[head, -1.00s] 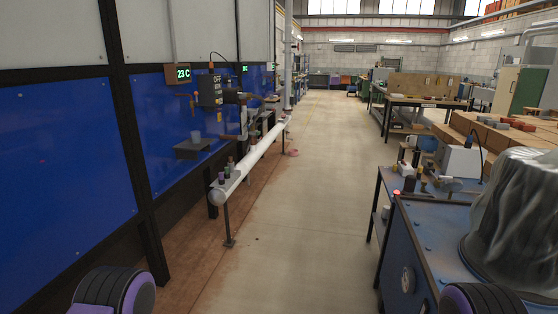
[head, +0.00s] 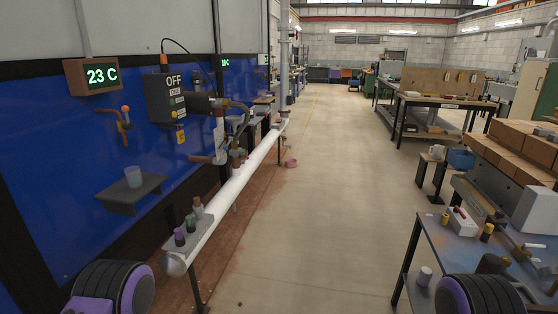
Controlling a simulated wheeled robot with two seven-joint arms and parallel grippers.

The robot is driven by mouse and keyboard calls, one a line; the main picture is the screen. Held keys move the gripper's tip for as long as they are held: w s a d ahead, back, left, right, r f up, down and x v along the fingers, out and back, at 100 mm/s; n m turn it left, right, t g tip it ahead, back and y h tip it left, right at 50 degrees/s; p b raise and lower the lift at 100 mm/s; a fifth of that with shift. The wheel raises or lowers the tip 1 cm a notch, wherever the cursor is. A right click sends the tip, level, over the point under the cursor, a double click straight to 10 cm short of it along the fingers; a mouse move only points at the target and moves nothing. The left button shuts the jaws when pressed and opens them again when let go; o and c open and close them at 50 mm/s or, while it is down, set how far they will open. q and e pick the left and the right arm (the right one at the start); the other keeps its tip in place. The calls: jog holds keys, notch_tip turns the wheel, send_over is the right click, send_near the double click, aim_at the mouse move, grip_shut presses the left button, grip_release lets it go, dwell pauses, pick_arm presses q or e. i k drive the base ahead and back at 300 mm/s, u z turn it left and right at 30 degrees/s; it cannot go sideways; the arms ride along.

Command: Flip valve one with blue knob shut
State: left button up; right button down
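I cannot make out a valve with a blue knob in the head view. A long white pipe (head: 245,174) runs along the left wall. On its near end stand several small fittings, with a purple one (head: 180,237), a green one (head: 191,223) and a brownish one (head: 198,208). Farther along the pipe are more copper-coloured fittings (head: 236,160), too small to tell apart. An orange-handled copper valve (head: 122,122) sits on the blue wall panel. Neither gripper shows; only dark, purple-edged parts of my arms show at the bottom left and right.
A black OFF control box (head: 169,98) and a 23 C display (head: 101,75) hang on the left wall. A small shelf (head: 128,203) holds a cup (head: 133,176). A blue workbench (head: 462,252) stands at right. The floor aisle (head: 312,215) between is clear.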

aim_at(230, 138)
jog(key=i, duration=2.4)
jog(key=u, duration=1.95)
